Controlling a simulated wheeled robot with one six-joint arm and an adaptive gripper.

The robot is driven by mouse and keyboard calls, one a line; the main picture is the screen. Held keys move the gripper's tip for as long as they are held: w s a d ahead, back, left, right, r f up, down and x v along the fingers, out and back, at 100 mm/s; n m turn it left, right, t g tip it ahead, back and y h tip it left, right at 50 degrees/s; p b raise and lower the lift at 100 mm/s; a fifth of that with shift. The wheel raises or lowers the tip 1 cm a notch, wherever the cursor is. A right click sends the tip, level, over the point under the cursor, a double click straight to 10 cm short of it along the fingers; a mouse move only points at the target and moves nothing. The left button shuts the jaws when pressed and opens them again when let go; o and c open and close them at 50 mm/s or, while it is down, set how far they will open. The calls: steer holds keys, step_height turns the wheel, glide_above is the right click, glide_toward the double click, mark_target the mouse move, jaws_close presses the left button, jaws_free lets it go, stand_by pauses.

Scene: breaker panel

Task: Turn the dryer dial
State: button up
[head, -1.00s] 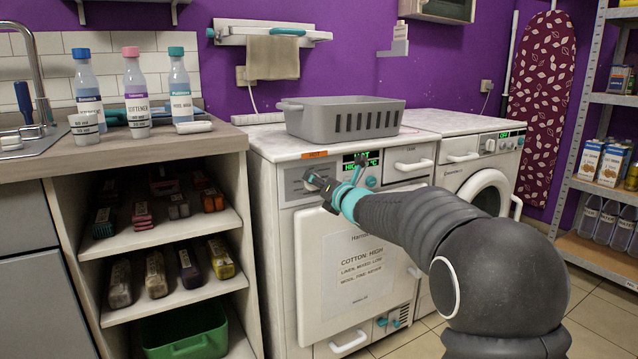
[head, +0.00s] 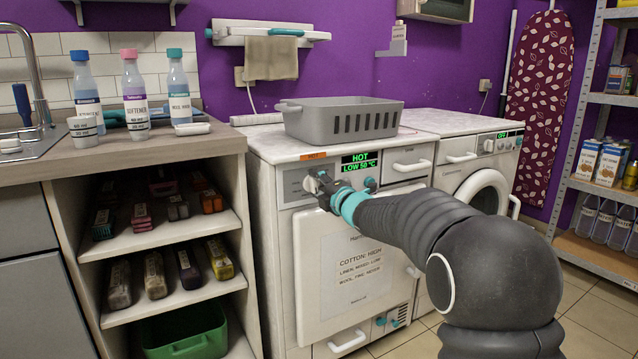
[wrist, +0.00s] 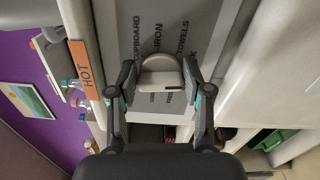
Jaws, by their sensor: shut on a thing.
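The dryer dial (wrist: 161,74) is a round pale knob with a raised grip bar and a dark mark, on a grey lettered plate in the wrist view. My gripper (wrist: 160,82) has one finger on each side of it, shut on it. In the head view my gripper (head: 320,185) meets the panel of the left white machine, the dryer (head: 265,250), and mostly hides the dial. The green display (head: 360,162) reads HOT, LOW 50 °C. A card (head: 362,268) on the door reads COTTON: HIGH, with smaller lines for linen/mixed and wool.
An orange HOT label (head: 313,155) sits above the dial. A grey basket (head: 345,120) stands on the dryer top. A second machine (head: 475,160) stands to the right. A counter with bottles (head: 134,95) and open shelves is at left.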

steer(key=m+p, duration=0.2)
steer(key=m, duration=0.3)
steer(key=shift+f+m, duration=0.1)
steer(key=shift+m, duration=0.2)
steer(key=m+p, duration=0.2)
steer(key=m, duration=0.3)
steer(key=shift+f, duration=0.15)
steer(key=m+p, duration=0.3)
steer(key=m, duration=0.2)
steer(key=shift+s+a+m, duration=0.1)
steer(key=shift+a+m, duration=0.05)
steer(key=shift+m, duration=0.25)
steer(key=m+p, duration=0.1)
steer(key=m, duration=0.1)
steer(key=m+p, duration=0.1)
steer(key=m, duration=0.2)
steer(key=shift+s+a+f, duration=0.1)
steer(key=shift+a+f, duration=0.05)
steer(key=o, duration=1.1)
steer(key=v, duration=1.2)
